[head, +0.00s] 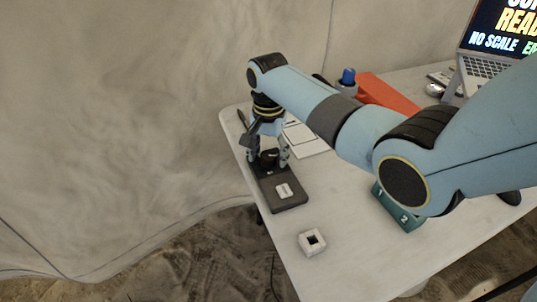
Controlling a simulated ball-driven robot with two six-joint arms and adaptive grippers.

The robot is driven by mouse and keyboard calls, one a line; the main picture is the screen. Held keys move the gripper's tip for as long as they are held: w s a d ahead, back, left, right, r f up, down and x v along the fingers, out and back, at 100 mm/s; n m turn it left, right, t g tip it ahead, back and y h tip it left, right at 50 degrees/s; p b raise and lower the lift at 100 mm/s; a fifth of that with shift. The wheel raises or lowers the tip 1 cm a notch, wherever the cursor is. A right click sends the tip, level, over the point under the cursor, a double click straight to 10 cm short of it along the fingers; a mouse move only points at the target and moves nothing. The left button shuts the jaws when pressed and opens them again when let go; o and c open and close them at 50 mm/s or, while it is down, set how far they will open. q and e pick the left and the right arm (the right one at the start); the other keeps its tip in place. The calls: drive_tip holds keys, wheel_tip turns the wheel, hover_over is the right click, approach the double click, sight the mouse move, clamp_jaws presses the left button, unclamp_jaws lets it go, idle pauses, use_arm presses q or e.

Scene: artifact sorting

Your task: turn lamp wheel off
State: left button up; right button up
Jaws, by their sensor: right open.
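My right gripper (268,155) points down over the dark grey base plate (288,205) near the table's left edge. Its jaws are open, with fingers on both sides of a small dark round knob (268,157), which looks like the lamp wheel. I cannot tell whether the fingers touch it. A small white block (284,190) sits on the front part of the same plate. My left gripper is not in view.
A white square piece with a dark hole (312,241) lies in front. A green numbered box (400,208) is partly behind my right arm. Behind are white sheets (304,138), an orange-red object (387,93), a blue-capped item (348,77) and a laptop (487,66). The front table is mostly clear.

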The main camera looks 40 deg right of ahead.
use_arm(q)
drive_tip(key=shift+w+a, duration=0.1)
use_arm(e)
drive_tip(key=shift+c, duration=0.2)
drive_tip(key=c, duration=1.1)
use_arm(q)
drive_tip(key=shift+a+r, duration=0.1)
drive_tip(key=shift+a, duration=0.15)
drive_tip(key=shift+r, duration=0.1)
